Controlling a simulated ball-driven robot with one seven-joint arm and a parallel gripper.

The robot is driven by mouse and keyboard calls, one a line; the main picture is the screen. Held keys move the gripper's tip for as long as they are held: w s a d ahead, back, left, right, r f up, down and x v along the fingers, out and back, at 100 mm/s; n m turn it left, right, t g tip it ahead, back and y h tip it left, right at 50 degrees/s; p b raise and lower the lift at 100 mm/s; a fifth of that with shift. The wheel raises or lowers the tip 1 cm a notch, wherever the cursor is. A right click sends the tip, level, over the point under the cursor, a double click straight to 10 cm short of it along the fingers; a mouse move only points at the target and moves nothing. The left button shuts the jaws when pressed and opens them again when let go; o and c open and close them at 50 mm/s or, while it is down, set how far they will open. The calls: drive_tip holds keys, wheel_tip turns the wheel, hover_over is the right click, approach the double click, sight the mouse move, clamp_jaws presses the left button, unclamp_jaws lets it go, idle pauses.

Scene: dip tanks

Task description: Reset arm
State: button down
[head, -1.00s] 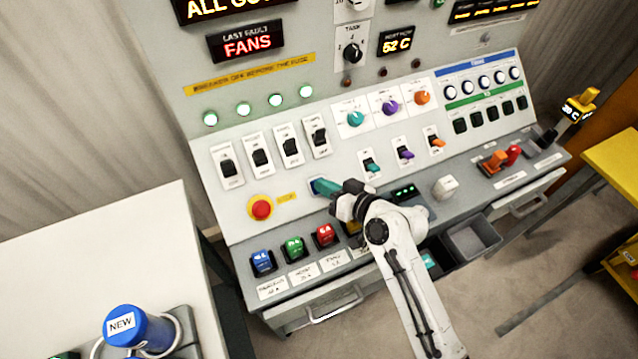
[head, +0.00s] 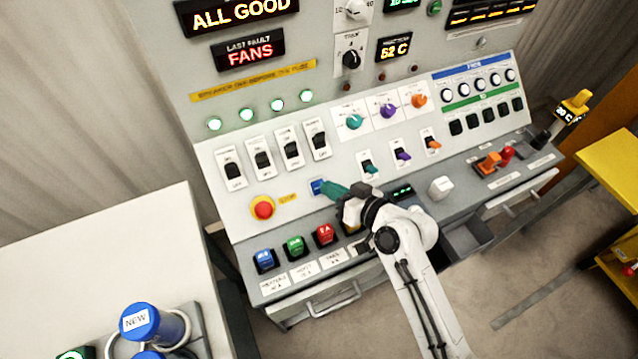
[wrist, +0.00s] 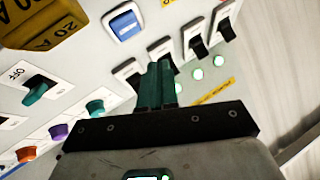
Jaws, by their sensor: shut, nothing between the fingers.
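My gripper (head: 328,188) is in front of the control panel (head: 225,150), its teal fingers together and empty. In the head view its fingertips appear beside a small blue rocker button (head: 315,187), to the right of the red stop button (head: 263,208). In the wrist view the gripper (wrist: 160,66) points toward the panel, with the blue button (wrist: 125,24) up and to the left of the fingertips. I cannot tell whether the fingers touch the panel. My white arm reaches in from the lower right and hides part of the panel's lower ledge.
Blue, green and red labelled blocks (head: 294,247) sit on the ledge left of my arm. Black switches (head: 263,160) and lit green lamps (head: 277,104) are above. A white table (head: 110,265) with a blue "NEW" canister (head: 139,321) stands at left, a yellow table (head: 612,165) at right.

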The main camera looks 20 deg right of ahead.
idle(0.7)
drive_tip(key=s+d+r+g+h, duration=0.1)
drive_tip(key=s+d+g+h, duration=0.25)
drive_tip(key=s, duration=0.45)
drive_tip(key=s+d+r+g+h, duration=0.15)
drive_tip(key=s+g, duration=0.25)
drive_tip(key=s, duration=0.4)
drive_tip(key=s+d+f+g, duration=0.2)
drive_tip(key=s+f+g, duration=0.3)
drive_tip(key=s, duration=0.7)
drive_tip(key=shift+d+f+m+h, duration=0.2)
drive_tip(key=shift+f+m+h, duration=0.15)
drive_tip(key=shift+f, duration=0.45)
